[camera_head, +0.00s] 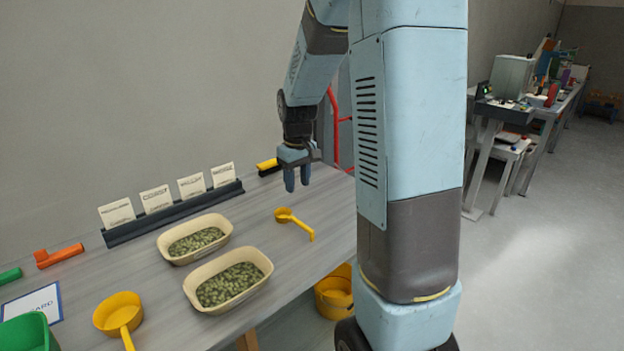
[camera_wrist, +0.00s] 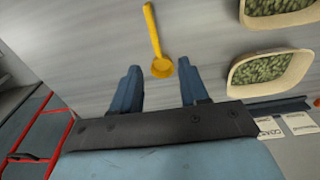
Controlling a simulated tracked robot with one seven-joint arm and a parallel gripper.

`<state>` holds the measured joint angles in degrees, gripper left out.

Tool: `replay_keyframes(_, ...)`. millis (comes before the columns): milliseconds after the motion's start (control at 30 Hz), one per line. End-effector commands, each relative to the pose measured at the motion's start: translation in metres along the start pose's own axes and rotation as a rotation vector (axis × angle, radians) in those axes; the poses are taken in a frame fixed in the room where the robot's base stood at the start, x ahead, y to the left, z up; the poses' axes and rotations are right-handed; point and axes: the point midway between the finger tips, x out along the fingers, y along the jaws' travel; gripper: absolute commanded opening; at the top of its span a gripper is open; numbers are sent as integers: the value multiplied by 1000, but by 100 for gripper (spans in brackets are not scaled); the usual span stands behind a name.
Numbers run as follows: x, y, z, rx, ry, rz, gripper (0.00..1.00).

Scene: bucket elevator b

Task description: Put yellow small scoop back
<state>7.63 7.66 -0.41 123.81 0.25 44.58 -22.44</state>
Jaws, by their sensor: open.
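The small yellow scoop (camera_head: 293,220) lies on the grey table, right of the two cream trays, with its handle pointing to the lower right. My gripper (camera_head: 297,186) hangs above the table just behind the scoop, fingers pointing down. In the wrist view the small scoop (camera_wrist: 159,50) shows ahead of and between my two open fingers (camera_wrist: 160,85), its bowl nearest to me. Nothing is between the fingers. A larger yellow scoop (camera_head: 119,314) lies at the front left of the table.
Two cream trays (camera_head: 166,250) (camera_head: 262,281) hold green pellets. A dark rack with several white cards (camera_head: 158,226) stands at the back. A yellow brush (camera_head: 267,164) lies behind my gripper. A yellow bucket (camera_head: 334,294) stands below the table edge. Orange and green tools lie left.

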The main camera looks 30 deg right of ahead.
Motion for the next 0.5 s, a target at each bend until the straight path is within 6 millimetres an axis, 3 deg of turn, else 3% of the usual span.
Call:
replay_keyframes(33, -16, -6, 7, 8, 24, 9, 44)
replay_keyframes(200, -59, -27, 33, 45, 85, 27, 44)
replay_keyframes(500, -118, -63, 89, 114, 198, 48, 44)
